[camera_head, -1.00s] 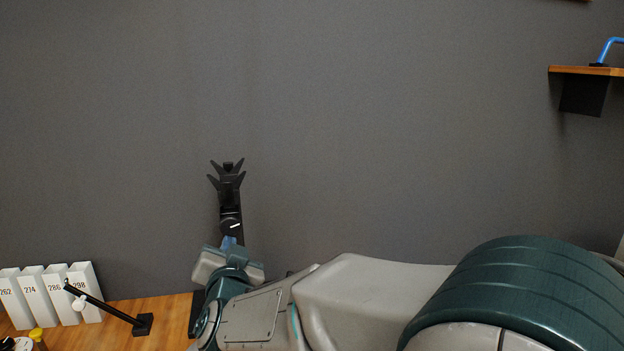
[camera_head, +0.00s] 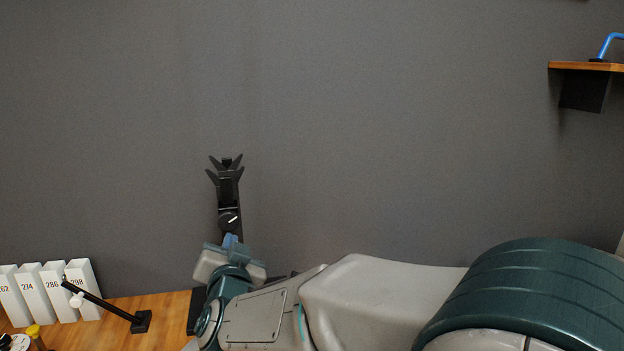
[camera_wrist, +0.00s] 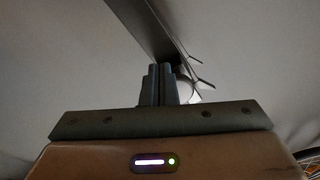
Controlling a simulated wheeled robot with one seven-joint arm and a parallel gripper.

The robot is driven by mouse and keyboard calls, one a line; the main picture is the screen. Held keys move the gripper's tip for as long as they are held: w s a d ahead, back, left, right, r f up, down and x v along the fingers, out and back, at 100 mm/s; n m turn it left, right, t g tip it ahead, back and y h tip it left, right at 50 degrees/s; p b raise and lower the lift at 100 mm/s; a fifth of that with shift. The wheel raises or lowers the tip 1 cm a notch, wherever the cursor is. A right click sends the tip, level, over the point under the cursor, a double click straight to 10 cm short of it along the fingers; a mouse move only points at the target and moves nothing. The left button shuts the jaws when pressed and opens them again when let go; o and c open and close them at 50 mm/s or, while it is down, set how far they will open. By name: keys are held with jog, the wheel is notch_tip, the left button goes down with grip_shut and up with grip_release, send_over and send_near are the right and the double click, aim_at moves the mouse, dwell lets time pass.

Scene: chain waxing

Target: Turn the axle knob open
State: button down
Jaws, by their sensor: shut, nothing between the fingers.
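The black axle knob (camera_head: 229,221) with a white mark is on a tall black stand (camera_head: 228,193) near the wall. The white mark slants up to the right. My gripper (camera_head: 231,240) is just below the knob in the head view. Its fingers are largely hidden there by my wrist. In the wrist view my gripper (camera_wrist: 164,72) is shut and empty, with its fingers pressed together. The dark stand (camera_wrist: 150,30) runs just beyond the fingertips. A pale round part shows behind the right finger; I cannot tell whether it is the knob, or whether my fingers touch it.
White numbered blocks (camera_head: 34,293) stand on the wooden bench (camera_head: 165,310) at lower left. A black slanted rod (camera_head: 108,307) on a small base is beside them. A wooden shelf (camera_head: 585,66) with a blue bent tool (camera_head: 607,43) is at upper right. Free space surrounds the stand's top.

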jog(key=shift+v, duration=2.85)
jog(key=shift+f, duration=0.1)
